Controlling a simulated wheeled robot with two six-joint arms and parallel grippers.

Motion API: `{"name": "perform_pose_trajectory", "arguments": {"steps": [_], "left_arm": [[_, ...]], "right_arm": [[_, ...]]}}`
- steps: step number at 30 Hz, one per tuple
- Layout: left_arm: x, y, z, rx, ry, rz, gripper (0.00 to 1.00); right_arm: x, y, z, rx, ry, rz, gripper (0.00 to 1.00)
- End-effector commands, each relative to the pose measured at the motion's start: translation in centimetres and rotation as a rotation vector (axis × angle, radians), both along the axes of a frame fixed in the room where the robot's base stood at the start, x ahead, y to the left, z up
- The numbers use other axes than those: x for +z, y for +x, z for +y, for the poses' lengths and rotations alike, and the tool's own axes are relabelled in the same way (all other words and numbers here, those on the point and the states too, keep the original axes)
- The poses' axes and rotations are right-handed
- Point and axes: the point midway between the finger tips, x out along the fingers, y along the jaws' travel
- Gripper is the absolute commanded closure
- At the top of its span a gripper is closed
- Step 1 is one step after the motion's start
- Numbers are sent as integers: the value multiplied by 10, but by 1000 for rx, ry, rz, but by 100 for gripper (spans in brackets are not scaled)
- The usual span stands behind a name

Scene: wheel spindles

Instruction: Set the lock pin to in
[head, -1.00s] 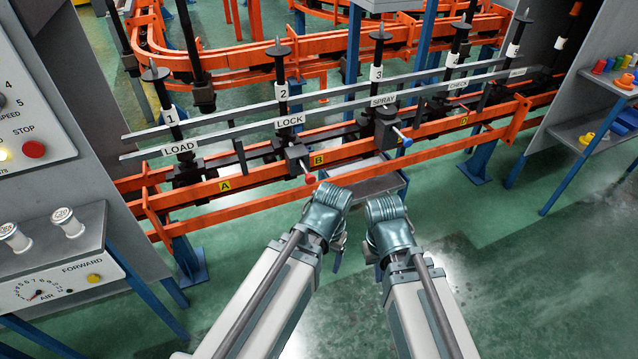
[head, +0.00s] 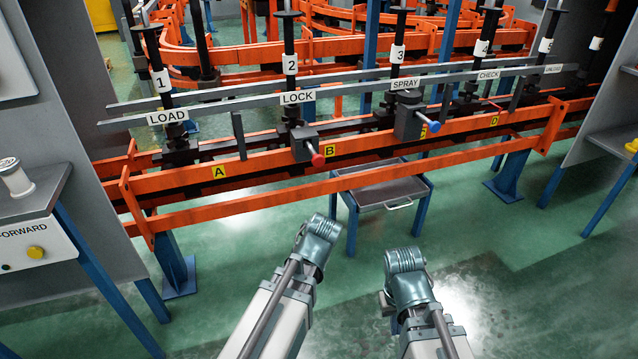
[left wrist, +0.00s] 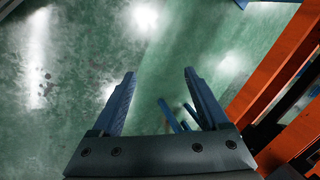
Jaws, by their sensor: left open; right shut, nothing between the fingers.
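The lock pin is a red-knobbed pin (head: 316,158) sticking out of a grey block (head: 305,145) under the LOCK sign (head: 297,97), near the yellow B tag. It points toward me and slightly down to the right. Whether it is in or out I cannot tell. My left gripper (left wrist: 158,75) is open and empty in the left wrist view, over the green floor; in the head view my wrist hides its fingers. My right gripper (head: 390,308) is shut on nothing, low to the right, mostly hidden by its own wrist. Both grippers are apart from the pin.
A blue-knobbed pin (head: 433,126) sits in a similar block under the SPRAY sign (head: 405,83). An orange rail (head: 260,199) runs in front of the stations. A grey tray table (head: 392,193) stands below it. Open green floor lies right of my arms.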

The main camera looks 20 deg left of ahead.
Motion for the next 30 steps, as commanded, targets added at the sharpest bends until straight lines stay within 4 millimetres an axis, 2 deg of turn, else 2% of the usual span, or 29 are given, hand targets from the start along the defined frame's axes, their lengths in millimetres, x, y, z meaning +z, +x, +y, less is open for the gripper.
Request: {"name": "perform_pose_trajectory", "arguments": {"steps": [1, 2, 6, 8, 12, 15, 18, 21, 24, 30], "left_arm": [[-20, 14, 10, -99, 97, -15, 22], [-17, 22, 16, -168, 165, -20, 22], [12, 58, 31, -482, 495, -9, 22], [30, 74, 30, -622, 653, 15, 22], [83, 110, 15, -935, 1056, 121, 22], [117, 128, -6, -1106, 1323, 224, 22], [143, 140, -26, -1217, 1532, 324, 22], [159, 146, -41, -1279, 1669, 400, 22], [167, 149, -49, -1306, 1738, 442, 22], [169, 152, -49, -1313, 1757, 457, 22]], "right_arm": [[-27, 0, 0, 1, 0, 0, 100], [-31, 0, 0, 1, 0, 0, 100], [-37, 0, 0, 1, 0, -1, 100], [-38, 0, 0, 2, -1, -1, 100], [-37, 0, 0, 2, 0, -1, 100], [-37, 0, 0, 2, 0, 0, 100], [-37, 0, 0, 2, 0, 0, 100], [-37, 0, 0, 2, 0, 0, 100], [-37, 0, 0, 2, 0, 0, 100], [-37, 0, 0, 2, 0, 0, 100]]}}
